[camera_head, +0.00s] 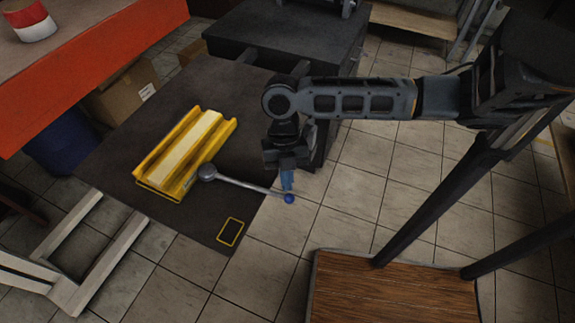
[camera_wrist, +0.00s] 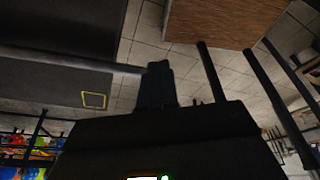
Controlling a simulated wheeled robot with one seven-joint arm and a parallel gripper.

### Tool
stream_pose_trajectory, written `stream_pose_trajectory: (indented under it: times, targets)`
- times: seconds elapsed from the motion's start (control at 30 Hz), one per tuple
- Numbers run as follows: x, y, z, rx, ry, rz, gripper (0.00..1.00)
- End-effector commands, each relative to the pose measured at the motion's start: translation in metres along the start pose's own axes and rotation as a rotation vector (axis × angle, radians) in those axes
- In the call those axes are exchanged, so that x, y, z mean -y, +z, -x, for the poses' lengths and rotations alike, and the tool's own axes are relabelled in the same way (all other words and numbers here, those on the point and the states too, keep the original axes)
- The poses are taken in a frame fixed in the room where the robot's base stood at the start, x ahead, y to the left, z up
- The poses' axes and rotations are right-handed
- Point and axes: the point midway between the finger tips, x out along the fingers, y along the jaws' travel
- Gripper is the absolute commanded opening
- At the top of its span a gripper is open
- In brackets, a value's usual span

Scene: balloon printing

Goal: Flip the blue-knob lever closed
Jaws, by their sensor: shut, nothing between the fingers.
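The lever is a grey metal rod (camera_head: 245,185) running from a round grey pivot (camera_head: 207,173) beside the yellow fixture to a blue knob (camera_head: 289,199) past the dark table's right edge. My gripper (camera_head: 287,184) points down just above the knob end, fingers shut with nothing held. In the head view the fingertips are close to the rod and knob; I cannot tell whether they touch. In the wrist view the rod (camera_wrist: 70,60) comes in from the left and passes behind my dark gripper fingers (camera_wrist: 158,85); the knob is hidden there.
A yellow channel-shaped fixture (camera_head: 185,155) sits on the dark table (camera_head: 120,160). A yellow outlined rectangle (camera_head: 230,232) marks the table's front corner. A red-orange table (camera_head: 100,60) stands at upper left. A wooden board (camera_head: 395,288) is at lower right. Tiled floor lies to the right.

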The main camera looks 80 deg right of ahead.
Motion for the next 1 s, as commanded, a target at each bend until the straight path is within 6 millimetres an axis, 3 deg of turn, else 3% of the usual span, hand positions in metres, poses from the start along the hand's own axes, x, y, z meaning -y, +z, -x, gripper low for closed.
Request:
stream_pose_trajectory:
  times: [0.3, 1.0]
  targets:
    - [-0.008, -0.017, -0.005, 0.000, -0.003, 0.008, 0.00]
    - [-0.011, -0.025, -0.008, -0.010, -0.002, 0.015, 0.00]
